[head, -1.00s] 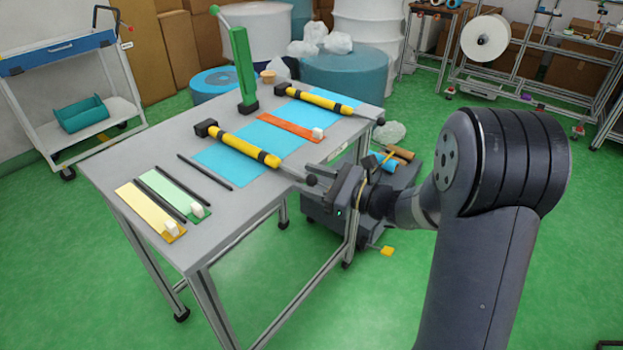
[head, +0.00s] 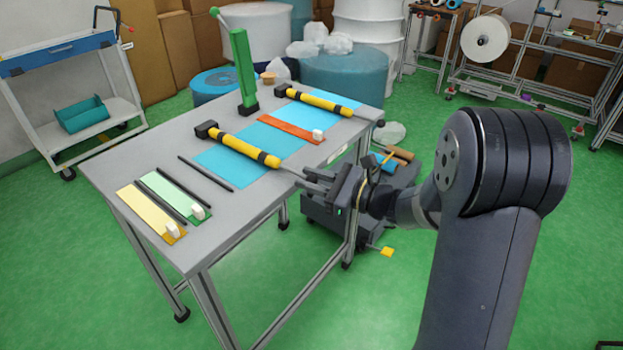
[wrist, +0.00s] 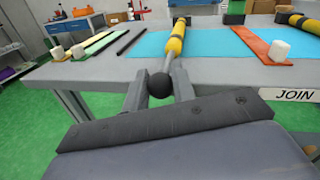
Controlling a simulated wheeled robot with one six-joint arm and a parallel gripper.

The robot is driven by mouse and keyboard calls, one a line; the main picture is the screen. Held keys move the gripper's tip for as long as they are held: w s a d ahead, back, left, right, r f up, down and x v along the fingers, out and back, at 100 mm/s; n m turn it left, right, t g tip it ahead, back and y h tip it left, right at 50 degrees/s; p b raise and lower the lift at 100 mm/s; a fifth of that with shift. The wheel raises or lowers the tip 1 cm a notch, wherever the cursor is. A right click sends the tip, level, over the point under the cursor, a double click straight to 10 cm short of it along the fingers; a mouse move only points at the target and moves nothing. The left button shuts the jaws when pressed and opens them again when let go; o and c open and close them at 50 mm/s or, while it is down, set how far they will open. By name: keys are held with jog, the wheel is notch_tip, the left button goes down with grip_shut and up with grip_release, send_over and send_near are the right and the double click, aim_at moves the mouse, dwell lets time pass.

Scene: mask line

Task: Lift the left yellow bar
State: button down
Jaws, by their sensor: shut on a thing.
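The left yellow bar (head: 240,148) has black bands, a black end block and a thin grey rod. It lies on the blue mat (head: 207,158), its rod reaching past the table's near edge. In the wrist view, the bar (wrist: 174,45) points away from me, and its black ball end (wrist: 159,86) sits between my fingers. My gripper (head: 311,180) is shut on this rod end at the table edge; the wrist view also shows my gripper (wrist: 158,80). No gap under the bar is visible.
A second yellow bar (head: 320,102) lies farther right, beyond an orange strip (head: 288,128). A green post (head: 243,70) stands at the table's back. Yellow (head: 145,205) and green (head: 168,190) strips and dark rods lie to the left. The table edge is close under my gripper.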

jog(key=shift+h, duration=0.4)
notch_tip(320, 180, up, 4)
jog(key=p, duration=0.4)
jog(key=shift+w+a+r, duration=0.1)
jog(key=shift+w+r+g+h+p, duration=0.1)
jog(key=shift+r+g+h+p, duration=0.3)
jog(key=shift+p, duration=0.5)
jog(key=shift+a+r, duration=0.1)
jog(key=shift+r, duration=0.1)
jog(key=c, duration=1.2)
grip_release()
jog(key=shift+c, duration=0.2)
jog(key=shift+o, duration=0.2)
jog(key=shift+f, duration=0.1)
jog(key=v, duration=1.1)
jog(key=shift+f, duration=0.2)
jog(key=shift+w+a, duration=0.1)
jog(key=shift+a, duration=0.05)
